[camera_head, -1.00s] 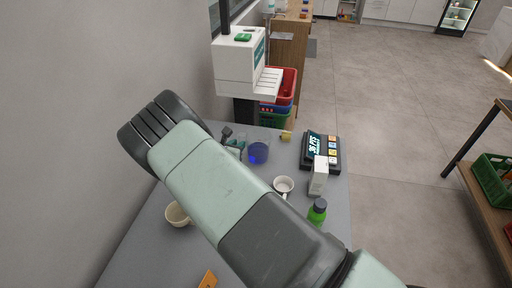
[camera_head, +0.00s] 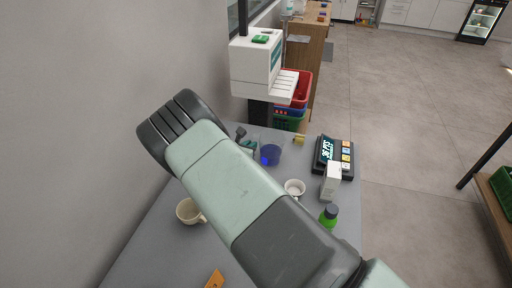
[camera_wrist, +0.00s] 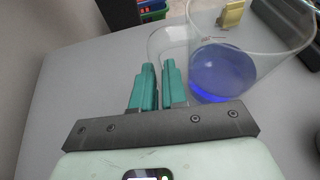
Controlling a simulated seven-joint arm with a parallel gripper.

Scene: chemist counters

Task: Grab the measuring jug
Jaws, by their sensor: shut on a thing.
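The measuring jug (camera_wrist: 222,72) is a clear vessel with blue liquid inside and a clear loop handle on its left side. It also shows in the head view (camera_head: 271,155) at the far part of the grey counter. My gripper (camera_wrist: 158,76) has its two green fingers closed together at the jug's handle, shut on it. In the head view my gripper (camera_head: 249,147) is mostly hidden behind my arm, just left of the jug. The jug looks upright; I cannot tell whether it touches the counter.
On the grey counter (camera_head: 165,245) stand a cream mug (camera_head: 188,211), a small white cup (camera_head: 295,188), a white box (camera_head: 331,181), a green bottle (camera_head: 328,217), a black scale-like device (camera_head: 333,158) and a yellow piece (camera_head: 299,141). A white machine (camera_head: 252,65) stands behind.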

